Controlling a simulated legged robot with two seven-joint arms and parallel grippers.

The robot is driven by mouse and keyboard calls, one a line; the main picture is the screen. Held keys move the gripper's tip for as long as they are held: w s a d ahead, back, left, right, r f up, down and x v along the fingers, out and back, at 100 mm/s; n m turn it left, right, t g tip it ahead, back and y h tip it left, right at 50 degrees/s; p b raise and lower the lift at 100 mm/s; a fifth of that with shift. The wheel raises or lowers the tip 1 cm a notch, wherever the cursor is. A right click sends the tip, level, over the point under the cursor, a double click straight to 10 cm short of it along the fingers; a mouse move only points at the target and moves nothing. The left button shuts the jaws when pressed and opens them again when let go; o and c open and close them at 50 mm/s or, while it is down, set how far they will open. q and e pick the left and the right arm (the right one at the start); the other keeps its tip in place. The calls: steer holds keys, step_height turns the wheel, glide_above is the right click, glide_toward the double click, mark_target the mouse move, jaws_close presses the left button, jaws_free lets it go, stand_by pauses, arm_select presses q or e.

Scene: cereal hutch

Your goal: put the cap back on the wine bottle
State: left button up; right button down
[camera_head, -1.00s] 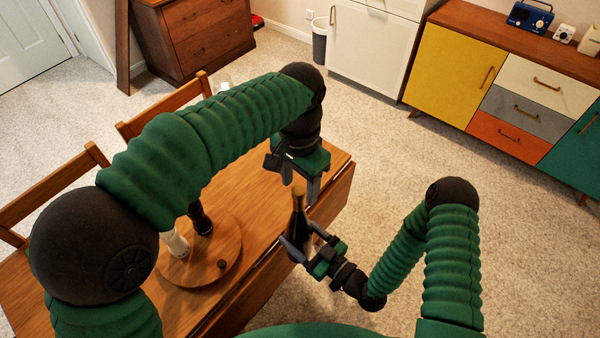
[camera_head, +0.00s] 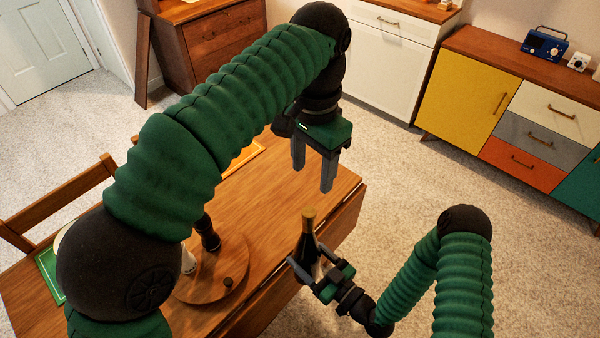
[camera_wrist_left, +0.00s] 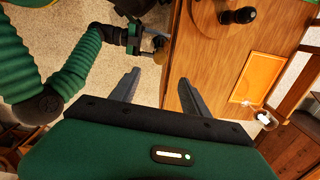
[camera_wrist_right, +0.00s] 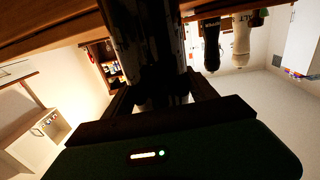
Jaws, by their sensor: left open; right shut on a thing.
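A dark wine bottle (camera_head: 306,246) stands roughly upright, a little tilted, in my right gripper (camera_head: 308,258) off the table's front edge. Its top end (camera_head: 308,214) is gold-brown; I cannot tell whether this is the cap or the bottle's own neck foil. In the right wrist view the dark bottle (camera_wrist_right: 143,35) is between the fingers. My left gripper (camera_head: 313,179) is open and empty, above the bottle and apart from it. In the left wrist view the gold-brown top (camera_wrist_left: 160,57) shows beyond the fingers. A small brown round piece (camera_head: 228,283) lies on the round board; its nature is unclear.
The wooden table (camera_head: 285,195) carries a round board (camera_head: 205,293) with a dark mill (camera_head: 208,236) and a white one (camera_head: 188,262). An orange mat (camera_wrist_left: 259,77) lies at the table's far side. Chairs (camera_head: 70,200) line the left.

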arm_select(q)
steer(key=a+f+n+t, duration=0.1)
steer(key=a+f+n, duration=0.3)
steer(key=a+f, duration=0.8)
steer(key=s+a+f+n+t, duration=0.1)
steer(key=s+a+f+n, duration=0.5)
steer(key=s+a+f, duration=0.4)
step_height(320, 180, down, 3)
steer(key=a, duration=0.2)
steer(key=shift+s+a+f+t, duration=0.15)
steer(key=shift+a+t, duration=0.15)
steer(key=shift+t, duration=0.1)
